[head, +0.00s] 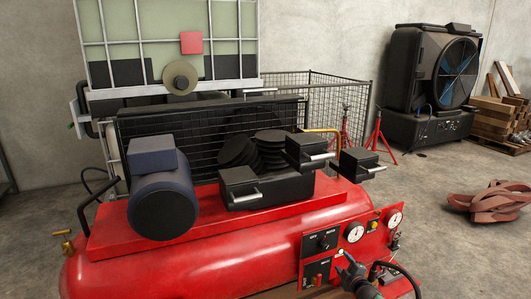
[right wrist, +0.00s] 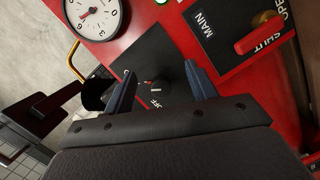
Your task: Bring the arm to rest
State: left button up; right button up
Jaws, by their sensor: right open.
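My right gripper (head: 346,264) is open in front of the control panel of a red compressor, at the lower right of the head view. In the right wrist view its two blue-grey fingers (right wrist: 162,82) stand apart, one on each side of a black rotary knob (right wrist: 155,88) marked OFF. The gap between fingers and knob is visible; I cannot tell how far the fingertips are from the panel. Nothing is held. The knob also shows in the head view (head: 323,240). My left gripper is not in view.
The red tank (head: 190,265) fills the foreground.

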jog(key=s+r+m+g+h, duration=0.4)
jog(key=r+m+h, duration=0.2)
jog(key=r+m, duration=0.15)
jog(key=s+a+m+g, duration=0.3)
jog(key=s+a, duration=0.3)
jog(key=s, duration=0.5)
jog(key=s+a+f+g+y, duration=0.1)
jog(key=s+a, duration=0.2)
jog(key=s, duration=0.6)
jog(key=s+a+m+g+y, duration=0.1)
jog(key=s+a+g, duration=0.15)
jog(key=s, duration=0.55)
jog(key=s+a+f+g+y, duration=0.1)
jog(key=s+a, duration=0.3)
jog(key=s, duration=0.5)
jog(key=s+f+g, duration=0.1)
jog(key=s+f, duration=0.1)
jog(key=s, duration=0.4)
jog(key=s+a+f+m+g+y, duration=0.1)
jog(key=s+f, duration=0.2)
jog(key=s, duration=0.3)
jog(key=s+a+f+g, duration=0.1)
jog(key=s+f, duration=0.1)
jog(key=s, duration=0.4)
jog(key=shift+a+f, duration=0.25)
jog(key=shift+f, duration=0.05)
jog(key=shift+s+m, duration=0.1)
jog(key=shift+m, duration=0.15)
